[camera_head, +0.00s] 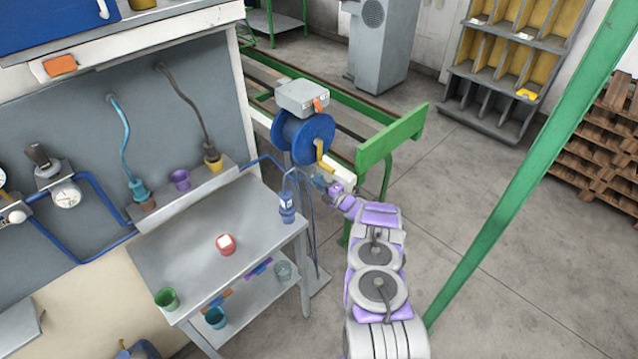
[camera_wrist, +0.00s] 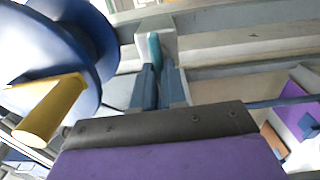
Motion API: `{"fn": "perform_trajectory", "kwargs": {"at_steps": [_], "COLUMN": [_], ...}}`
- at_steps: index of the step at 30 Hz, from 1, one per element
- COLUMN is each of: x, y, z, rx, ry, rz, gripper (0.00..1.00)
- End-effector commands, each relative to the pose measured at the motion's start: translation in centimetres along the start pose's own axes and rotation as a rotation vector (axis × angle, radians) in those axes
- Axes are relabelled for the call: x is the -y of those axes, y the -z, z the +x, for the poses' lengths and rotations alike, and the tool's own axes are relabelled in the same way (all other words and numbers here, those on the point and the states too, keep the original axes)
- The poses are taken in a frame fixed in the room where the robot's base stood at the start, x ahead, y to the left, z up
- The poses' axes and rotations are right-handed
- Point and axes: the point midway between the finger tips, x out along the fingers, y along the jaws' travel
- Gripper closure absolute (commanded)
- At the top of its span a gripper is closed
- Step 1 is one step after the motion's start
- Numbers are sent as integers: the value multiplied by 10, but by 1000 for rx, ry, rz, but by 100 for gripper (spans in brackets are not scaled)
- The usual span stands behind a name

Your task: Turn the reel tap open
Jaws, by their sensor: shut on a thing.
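The reel tap's teal lever (camera_wrist: 154,48) stands upright in the wrist view, between my blue fingers. My gripper (camera_wrist: 158,82) is shut on this lever, and the fingers hide its lower part. In the head view my gripper (camera_head: 321,182) is at the end of my arm, just below the blue hose reel (camera_head: 310,137). The reel also shows at the upper left of the wrist view (camera_wrist: 85,45). The tap's body is mostly hidden, so I cannot tell how far the lever is turned.
A yellow crank handle (camera_wrist: 50,108) sticks out from the reel, close left of my fingers. A green-framed bench (camera_head: 390,138) stands behind. A grey table (camera_head: 185,255) with cups is at left. A green post (camera_head: 530,165) rises at right; open floor lies between.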

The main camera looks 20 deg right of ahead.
Motion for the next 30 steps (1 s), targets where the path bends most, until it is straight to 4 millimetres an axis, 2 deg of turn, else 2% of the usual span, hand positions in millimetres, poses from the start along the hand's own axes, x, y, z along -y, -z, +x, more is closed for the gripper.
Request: {"fn": "perform_trajectory", "kwargs": {"at_steps": [1, 5, 6, 14, 23, 26, 30], "x": [5, 6, 6, 4, 2, 2, 0], "y": [3, 4, 4, 2, 0, 0, -1], "z": [-1, -1, -1, -1, -4, -13, -37], "rx": [-5, -5, -5, -3, -1, -1, 2], "ry": [9, 10, 10, 7, 4, 6, 4], "rz": [3, 4, 4, 4, 4, 5, 5], "gripper": [100, 100, 86, 63, 63, 63, 63]}}
